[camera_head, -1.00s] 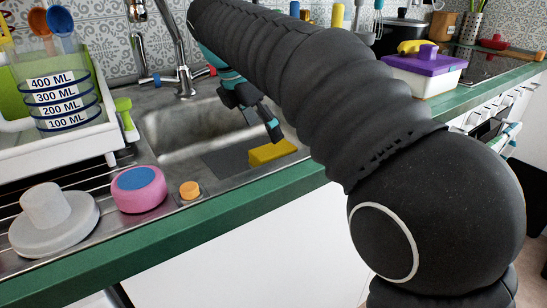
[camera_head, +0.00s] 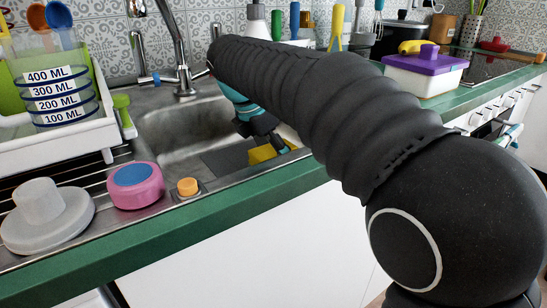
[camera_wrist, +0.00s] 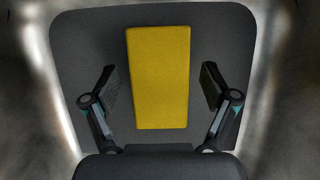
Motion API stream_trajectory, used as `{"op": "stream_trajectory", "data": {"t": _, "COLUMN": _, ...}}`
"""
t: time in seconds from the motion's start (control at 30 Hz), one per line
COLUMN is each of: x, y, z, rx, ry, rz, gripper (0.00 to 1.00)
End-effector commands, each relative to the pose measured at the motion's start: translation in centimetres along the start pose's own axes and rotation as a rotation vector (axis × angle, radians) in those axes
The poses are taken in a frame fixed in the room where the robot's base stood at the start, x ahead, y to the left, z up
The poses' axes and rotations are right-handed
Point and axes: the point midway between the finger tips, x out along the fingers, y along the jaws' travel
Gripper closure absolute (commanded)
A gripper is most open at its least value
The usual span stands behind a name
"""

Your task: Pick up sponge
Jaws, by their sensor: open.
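The yellow sponge (camera_wrist: 159,78) lies on a dark grey mat (camera_wrist: 84,40) in the sink. In the head view the sponge (camera_head: 262,154) is partly hidden behind my gripper (camera_head: 280,143). In the wrist view my gripper (camera_wrist: 160,88) is open, with one finger on each side of the sponge's lower half. Gaps show between the fingers and the sponge on both sides. I cannot tell how far the fingertips are above the mat.
The metal sink (camera_head: 180,128) has a faucet (camera_head: 183,70) behind it. On the left stand a white rack (camera_head: 60,145), a pink round item (camera_head: 136,186) and a grey lidlike piece (camera_head: 45,220). A white box with a purple lid (camera_head: 425,65) stands on the right counter.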

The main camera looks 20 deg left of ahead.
Motion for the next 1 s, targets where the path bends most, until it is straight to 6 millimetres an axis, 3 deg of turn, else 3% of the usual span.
{"op": "stream_trajectory", "data": {"t": 0.77, "x": 0.44, "y": 0.01, "z": -0.21, "rx": 0.0, "ry": 0.0, "rz": 0.0, "gripper": 0.15}}
{"op": "stream_trajectory", "data": {"t": 1.0, "x": 0.45, "y": 0.01, "z": -0.2, "rx": 0.0, "ry": 0.0, "rz": 0.0, "gripper": 0.68}}
